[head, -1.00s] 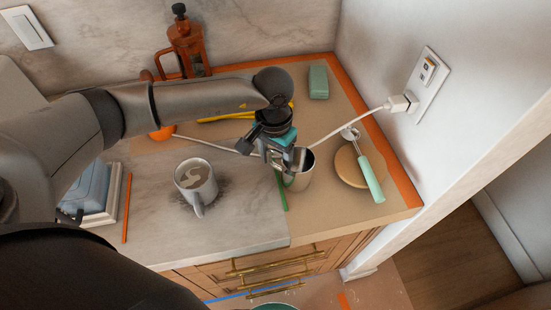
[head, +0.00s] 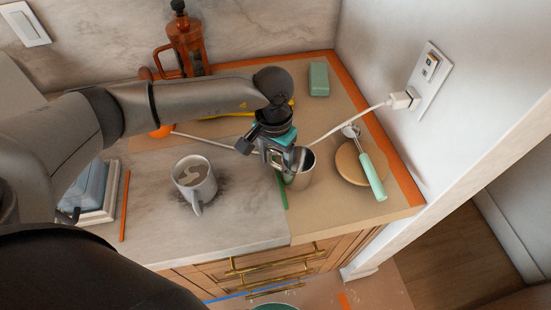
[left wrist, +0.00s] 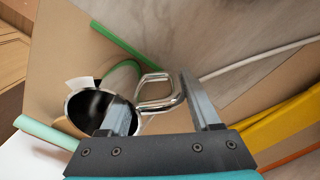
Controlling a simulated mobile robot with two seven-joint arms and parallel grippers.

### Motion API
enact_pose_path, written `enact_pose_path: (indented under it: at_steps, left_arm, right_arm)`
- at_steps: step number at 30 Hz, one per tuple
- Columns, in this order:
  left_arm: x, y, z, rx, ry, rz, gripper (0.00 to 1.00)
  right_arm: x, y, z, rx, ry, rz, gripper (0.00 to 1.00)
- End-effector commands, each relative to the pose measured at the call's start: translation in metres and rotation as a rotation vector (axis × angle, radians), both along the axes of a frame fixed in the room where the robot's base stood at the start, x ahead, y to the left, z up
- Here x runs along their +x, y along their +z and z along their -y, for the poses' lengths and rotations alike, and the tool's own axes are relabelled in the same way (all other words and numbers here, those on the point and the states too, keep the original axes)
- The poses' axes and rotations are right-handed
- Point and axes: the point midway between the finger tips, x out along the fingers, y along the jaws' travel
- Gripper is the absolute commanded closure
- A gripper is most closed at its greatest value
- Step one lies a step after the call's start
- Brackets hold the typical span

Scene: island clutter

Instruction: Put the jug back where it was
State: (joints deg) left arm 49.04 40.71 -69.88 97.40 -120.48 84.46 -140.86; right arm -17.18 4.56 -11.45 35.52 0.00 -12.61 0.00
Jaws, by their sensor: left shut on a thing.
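The jug (head: 300,176) is a shiny metal vessel near the front of the brown-covered part of the counter. In the left wrist view the jug (left wrist: 98,108) shows its dark open mouth and its looped metal handle. My left gripper (head: 279,161) reaches down beside it. In the left wrist view the fingers of my left gripper (left wrist: 155,90) stand on either side of the handle, shut on it. The jug looks upright; I cannot tell whether its base touches the counter. My right gripper is not in view.
A grey mug (head: 194,181) stands left of the jug. A round wooden board (head: 350,167) with a green-handled scoop (head: 371,175) lies to the right. A green stick (head: 282,190) lies beside the jug. A white cable (head: 350,117) runs behind. The counter's front edge is close.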

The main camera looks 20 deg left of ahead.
Motion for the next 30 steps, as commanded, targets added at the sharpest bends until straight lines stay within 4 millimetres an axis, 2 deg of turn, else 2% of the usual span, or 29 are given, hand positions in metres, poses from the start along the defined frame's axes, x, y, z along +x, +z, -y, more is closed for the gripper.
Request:
enact_pose_path:
  at_steps: [4,5,14,23,26,30]
  left_arm:
    - [0.0,-0.001,0.0,0.0,0.0,-0.001,1.0]
    - [0.0,-0.001,0.0,0.0,0.0,-0.001,0.35]
    - [-0.001,-0.001,0.0,0.0,0.0,-0.001,0.01]
    - [0.0,0.001,0.0,0.001,0.0,-0.001,0.01]
    - [0.0,0.01,-0.001,0.001,0.0,0.0,0.01]
    - [0.001,0.036,-0.001,0.0,-0.001,0.004,0.01]
  right_arm:
    - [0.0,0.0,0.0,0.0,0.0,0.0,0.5]
    - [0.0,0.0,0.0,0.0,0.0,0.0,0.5]
    - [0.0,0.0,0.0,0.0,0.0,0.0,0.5]
    - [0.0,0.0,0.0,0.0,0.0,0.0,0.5]
    - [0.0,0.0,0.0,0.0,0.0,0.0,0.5]
    - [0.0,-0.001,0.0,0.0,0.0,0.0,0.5]
